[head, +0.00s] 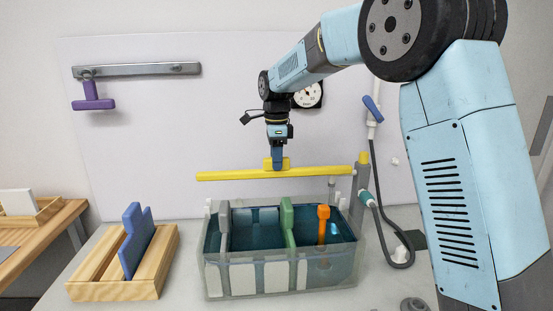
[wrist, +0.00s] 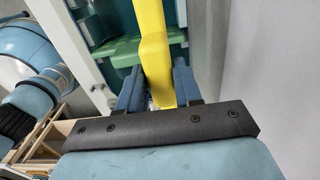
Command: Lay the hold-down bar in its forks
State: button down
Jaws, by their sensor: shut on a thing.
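The yellow hold-down bar (head: 230,175) is level in the head view, above the back of the clear tank (head: 280,281). My gripper (head: 277,164) points down and is shut on the bar's raised middle grip. In the wrist view the bar (wrist: 151,40) runs up between my two blue fingers (wrist: 158,88). Short pale posts stand at the tank's back corners, one at the left (head: 208,207) and one at the right (head: 332,188). I cannot tell whether these are the forks. The bar appears apart from them.
Grey (head: 225,225), green (head: 289,225) and orange (head: 323,222) pieces stand in the tank. A wooden rack (head: 122,285) with a blue plate (head: 136,241) is at left. A hose (head: 384,225) hangs at right. A purple piece (head: 92,97) hangs on the wall rail (head: 137,70).

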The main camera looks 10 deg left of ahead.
aim_at(276, 177)
jog(key=shift+f, duration=0.1)
jog(key=shift+f, duration=4)
jog(key=shift+w+a+f, duration=0.1)
jog(key=shift+w+a, duration=0.1)
jog(key=shift+w, duration=0.65)
jog(key=shift+f, duration=1.15)
jog(key=c, duration=0.7)
grip_release()
